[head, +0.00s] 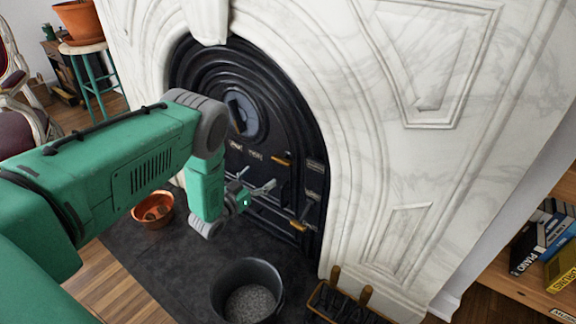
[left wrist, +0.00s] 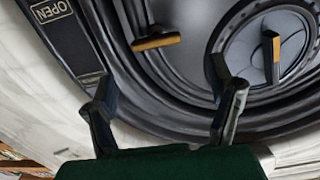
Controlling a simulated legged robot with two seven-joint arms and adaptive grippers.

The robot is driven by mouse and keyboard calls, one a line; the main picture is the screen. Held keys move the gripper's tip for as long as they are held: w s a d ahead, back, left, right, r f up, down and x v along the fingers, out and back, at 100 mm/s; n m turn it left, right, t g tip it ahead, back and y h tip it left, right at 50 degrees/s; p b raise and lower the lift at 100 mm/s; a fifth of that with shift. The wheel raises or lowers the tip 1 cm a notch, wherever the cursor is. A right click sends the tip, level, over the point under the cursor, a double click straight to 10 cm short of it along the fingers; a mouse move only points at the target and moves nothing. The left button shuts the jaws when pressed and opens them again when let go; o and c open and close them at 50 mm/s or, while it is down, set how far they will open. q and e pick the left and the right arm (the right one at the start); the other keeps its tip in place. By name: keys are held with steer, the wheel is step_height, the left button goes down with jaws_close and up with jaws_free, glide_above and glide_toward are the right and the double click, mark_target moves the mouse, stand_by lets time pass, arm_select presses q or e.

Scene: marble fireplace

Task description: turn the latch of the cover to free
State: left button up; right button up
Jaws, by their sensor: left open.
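The black iron fireplace cover (head: 290,126) sits in the marble arch, with a round grey plate (head: 243,112) on it. A brass-tipped latch lever (head: 283,160) is right of and below the plate. A second brass lever (head: 299,224) is lower on the front. My left gripper (head: 262,188) is open and empty, below the upper lever and apart from it. In the left wrist view its fingers (left wrist: 162,108) are spread wide. My right gripper is not in view.
A dark bucket of grey grit (head: 250,302) and a copper pot (head: 153,209) stand on the dark hearth (head: 180,262). Wooden-handled tools (head: 350,290) stand at the front right. A shelf with books (head: 545,245) is at the far right. A stool (head: 88,70) stands back left.

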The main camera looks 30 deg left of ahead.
mark_target(279, 161)
arm_select(q)
steer(key=w+b, duration=0.1)
steer(key=w, duration=0.2)
steer(key=w+d+b, duration=0.1)
steer(key=w, duration=0.2)
steer(key=w+d+b, duration=0.1)
steer(key=w, duration=0.2)
steer(key=shift+w+r+b, duration=0.15)
steer(key=shift+w+b, duration=0.2)
steer(key=shift+b, duration=0.05)
steer(key=shift+w+a, duration=0.2)
steer(key=shift+w, duration=0.1)
steer(key=shift+w+a, duration=0.2)
steer(key=shift+a, duration=0.05)
steer(key=shift+d, duration=0.1)
